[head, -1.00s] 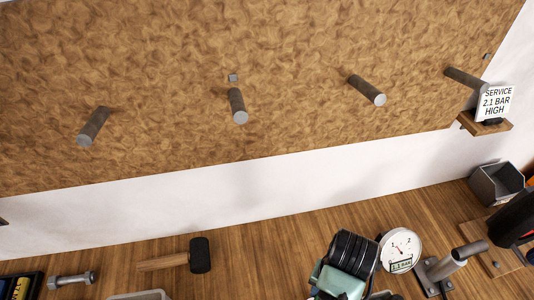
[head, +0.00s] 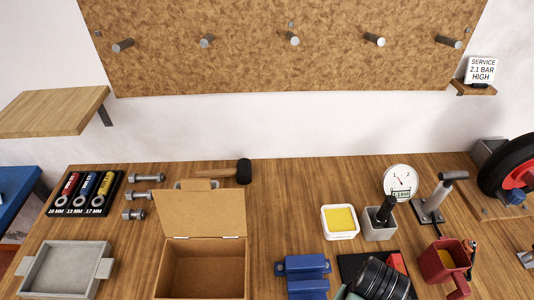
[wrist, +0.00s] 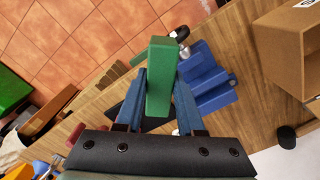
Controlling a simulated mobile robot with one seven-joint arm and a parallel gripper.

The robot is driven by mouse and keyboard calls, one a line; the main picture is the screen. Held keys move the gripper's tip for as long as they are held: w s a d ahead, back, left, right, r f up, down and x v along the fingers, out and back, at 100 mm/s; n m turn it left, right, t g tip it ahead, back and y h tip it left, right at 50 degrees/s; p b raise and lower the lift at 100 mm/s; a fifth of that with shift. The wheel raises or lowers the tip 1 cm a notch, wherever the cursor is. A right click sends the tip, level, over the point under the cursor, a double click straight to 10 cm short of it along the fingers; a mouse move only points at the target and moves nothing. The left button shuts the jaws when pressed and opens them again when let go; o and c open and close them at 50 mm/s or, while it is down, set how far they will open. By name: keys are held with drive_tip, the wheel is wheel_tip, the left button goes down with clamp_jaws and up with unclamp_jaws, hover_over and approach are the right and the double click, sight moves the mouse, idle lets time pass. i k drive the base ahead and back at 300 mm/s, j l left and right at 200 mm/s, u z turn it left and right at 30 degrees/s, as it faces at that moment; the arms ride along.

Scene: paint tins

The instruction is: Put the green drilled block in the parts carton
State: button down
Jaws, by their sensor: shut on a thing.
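A green block (wrist: 159,70) is held in my gripper (wrist: 160,85), which is shut on it, one blue finger on each side. Its far end sticks out beyond the fingertips; no drilled hole shows from this side. The open cardboard carton (head: 162,268) stands on the bench in the head view, left of my arm, its lid raised at the back. It also shows at the upper right of the wrist view (wrist: 284,58), apart from the block. In the head view my dark arm covers the lower right middle, and neither the block nor my fingertips can be made out.
A blue fixture (head: 303,268) lies between the carton and my arm. A grey tray (head: 62,268) is left of the carton. A mallet (head: 243,171) lies behind.

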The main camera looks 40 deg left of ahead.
sight(210, 283)
drive_tip(key=k+l+u, duration=0.2)
drive_tip(key=u, duration=0.25)
drive_tip(key=k+u, duration=0.35)
drive_tip(key=u, duration=0.15)
drive_tip(key=i+u, duration=0.4)
drive_tip(key=i, duration=0.6)
